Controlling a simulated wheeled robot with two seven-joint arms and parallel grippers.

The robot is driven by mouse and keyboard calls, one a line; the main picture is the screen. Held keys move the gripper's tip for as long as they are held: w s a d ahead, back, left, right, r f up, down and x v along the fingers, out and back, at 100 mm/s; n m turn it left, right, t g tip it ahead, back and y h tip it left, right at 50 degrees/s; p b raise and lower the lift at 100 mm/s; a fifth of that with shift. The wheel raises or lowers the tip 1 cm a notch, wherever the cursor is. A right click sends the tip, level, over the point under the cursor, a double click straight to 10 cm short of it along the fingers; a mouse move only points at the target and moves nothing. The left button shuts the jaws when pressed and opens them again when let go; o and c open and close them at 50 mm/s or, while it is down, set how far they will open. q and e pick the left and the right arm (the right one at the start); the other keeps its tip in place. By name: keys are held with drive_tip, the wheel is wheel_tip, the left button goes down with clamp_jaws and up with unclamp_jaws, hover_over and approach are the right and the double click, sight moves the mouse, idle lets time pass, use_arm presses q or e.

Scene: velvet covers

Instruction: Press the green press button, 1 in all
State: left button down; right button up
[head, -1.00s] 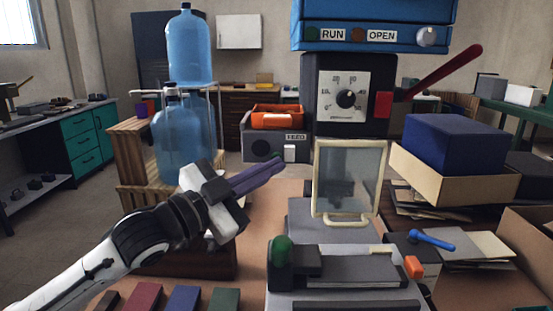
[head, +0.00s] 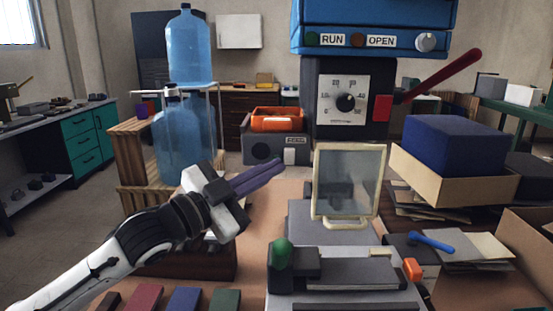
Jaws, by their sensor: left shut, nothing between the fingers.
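The green press button (head: 282,252) is a rounded dome on a dark block at the left front of the grey machine (head: 345,300). My left gripper (head: 278,168) comes in from the left, shut and empty. Its purple-grey fingers point right and slightly up. In the picture they are above the green button and apart from it; the exact depth gap is hard to tell. The right gripper is not in view.
A clear framed guard (head: 349,183) stands upright on the machine behind the button. A red lever (head: 445,72) sticks out at the upper right. Water bottles (head: 188,48) stand on a wooden crate at left. An orange block (head: 412,269) sits right of the machine.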

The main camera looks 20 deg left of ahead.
use_arm(q)
drive_tip(key=shift+w+a+p, duration=0.15)
drive_tip(key=shift+w+p, duration=0.2)
drive_tip(key=shift+w, duration=0.2)
idle(0.8)
idle(0.3)
drive_tip(key=shift+s+d, duration=0.25)
drive_tip(key=shift+s, duration=0.7)
drive_tip(key=shift+s, duration=0.1)
drive_tip(key=shift+s+d, duration=0.25)
drive_tip(key=shift+s, duration=0.5)
drive_tip(key=shift+s+d, duration=0.2)
drive_tip(key=shift+s, duration=0.6)
drive_tip(key=shift+s+d, duration=0.25)
drive_tip(key=shift+s, duration=0.5)
